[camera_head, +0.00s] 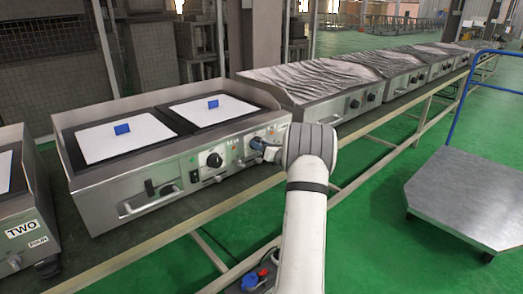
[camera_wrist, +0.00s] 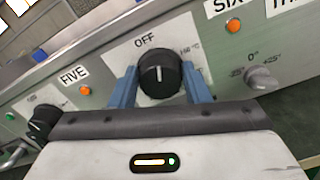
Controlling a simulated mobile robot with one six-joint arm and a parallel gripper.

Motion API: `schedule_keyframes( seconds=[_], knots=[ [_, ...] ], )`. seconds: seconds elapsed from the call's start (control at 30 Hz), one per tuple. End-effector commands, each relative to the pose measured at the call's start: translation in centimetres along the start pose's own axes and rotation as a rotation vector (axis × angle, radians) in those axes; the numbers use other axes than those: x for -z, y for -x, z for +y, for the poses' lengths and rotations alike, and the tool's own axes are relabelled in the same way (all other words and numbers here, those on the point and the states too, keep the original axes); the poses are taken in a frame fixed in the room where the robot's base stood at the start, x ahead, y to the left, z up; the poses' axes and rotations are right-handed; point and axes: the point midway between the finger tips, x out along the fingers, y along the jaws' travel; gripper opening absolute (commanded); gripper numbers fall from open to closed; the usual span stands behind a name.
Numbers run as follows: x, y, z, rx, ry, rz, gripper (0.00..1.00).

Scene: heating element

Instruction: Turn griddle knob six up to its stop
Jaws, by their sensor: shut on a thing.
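In the wrist view a black knob (camera_wrist: 160,80) sits on the steel front panel, with the word OFF above it and its pale pointer line facing roughly towards OFF. A SIX label (camera_wrist: 228,4) is at its upper right and a FIVE label (camera_wrist: 73,75) at its left. My gripper (camera_wrist: 159,68) is shut on this knob, one blue finger on each side.
Another black knob (camera_wrist: 41,120) is at the left in the wrist view; a silver knob (camera_wrist: 262,79) is close on the right. The griddle (camera_head: 75,170) carries white sheets with blue blocks. A grey cart (camera_head: 465,195) stands at the right on open green floor.

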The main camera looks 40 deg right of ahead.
Motion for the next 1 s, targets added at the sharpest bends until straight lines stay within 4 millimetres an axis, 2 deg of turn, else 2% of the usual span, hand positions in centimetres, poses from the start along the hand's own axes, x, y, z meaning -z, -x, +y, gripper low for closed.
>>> schedule_keyframes(
  seconds=[1.0],
  knots=[
    [0.16,0.07,-0.47,0.003,-0.966,0.001,0.20]
  ],
)
